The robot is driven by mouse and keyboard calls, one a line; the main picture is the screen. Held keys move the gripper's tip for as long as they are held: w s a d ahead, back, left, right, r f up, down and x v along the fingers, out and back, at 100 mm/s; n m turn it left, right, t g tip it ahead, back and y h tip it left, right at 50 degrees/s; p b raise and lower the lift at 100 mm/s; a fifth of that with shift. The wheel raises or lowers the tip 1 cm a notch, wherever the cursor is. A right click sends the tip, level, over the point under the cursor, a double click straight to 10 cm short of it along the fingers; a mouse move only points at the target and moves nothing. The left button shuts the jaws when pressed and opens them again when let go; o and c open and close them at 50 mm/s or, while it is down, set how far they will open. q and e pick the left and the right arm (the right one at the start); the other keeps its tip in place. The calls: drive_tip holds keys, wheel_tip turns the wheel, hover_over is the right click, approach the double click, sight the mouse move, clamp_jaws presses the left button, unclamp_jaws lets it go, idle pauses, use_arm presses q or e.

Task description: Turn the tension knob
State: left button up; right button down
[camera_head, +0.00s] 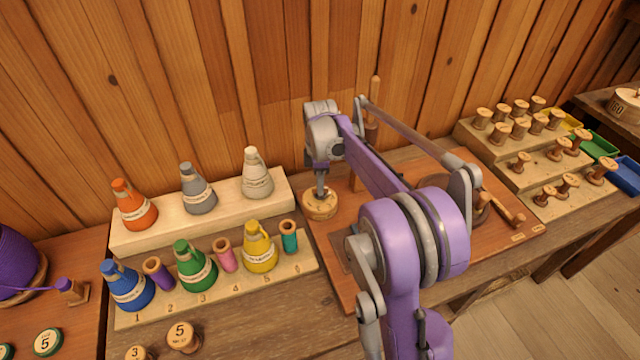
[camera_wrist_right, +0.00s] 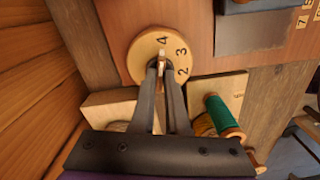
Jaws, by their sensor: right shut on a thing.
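The tension knob (camera_head: 320,206) is a round pale wooden dial at the left end of the reddish wooden board (camera_head: 339,284). In the right wrist view the knob (camera_wrist_right: 143,64) shows the numbers 4, 3 and 2 on its face. My right gripper (camera_head: 320,190) reaches down onto the knob from above. In the wrist view my right gripper (camera_wrist_right: 162,62) is shut on the small grip at the knob's middle. The fingers hide part of the dial. My left gripper is in neither view.
Left of the board stand a stepped rack (camera_head: 208,226) of coloured cone bottles and small thread spools. A tiered stand (camera_head: 490,150) of bare wooden spools is at the right. A crank handle (camera_head: 505,208) sits on the board's right part. A plank wall closes the back.

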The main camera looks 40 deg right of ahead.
idle(0.4)
drive_tip(key=c, duration=0.9)
unclamp_jaws()
wheel_tip(320, 180, up, 11)
drive_tip(key=shift+f+p, duration=0.1)
drive_tip(key=shift+p, duration=0.3)
drive_tip(key=s+a+m+t+p, duration=0.15)
drive_tip(key=s+a+m, duration=0.35)
drive_tip(key=s+a, duration=0.5)
drive_tip(key=s+a+f+m+t, duration=0.1)
drive_tip(key=s+a+f+m, duration=0.1)
drive_tip(key=s+a+f, duration=0.1)
drive_tip(key=s+a+f+m+t, duration=0.1)
drive_tip(key=s+a+f+m, duration=0.1)
drive_tip(key=s+a+f, duration=0.1)
drive_tip(key=s+a+f+m+t, duration=0.2)
drive_tip(key=s+a+f, duration=0.1)
drive_tip(key=s+a, duration=0.2)
drive_tip(key=shift+s+a+p, duration=0.2)
drive_tip(key=shift+s+p, duration=0.2)
drive_tip(key=shift+s, duration=0.15)
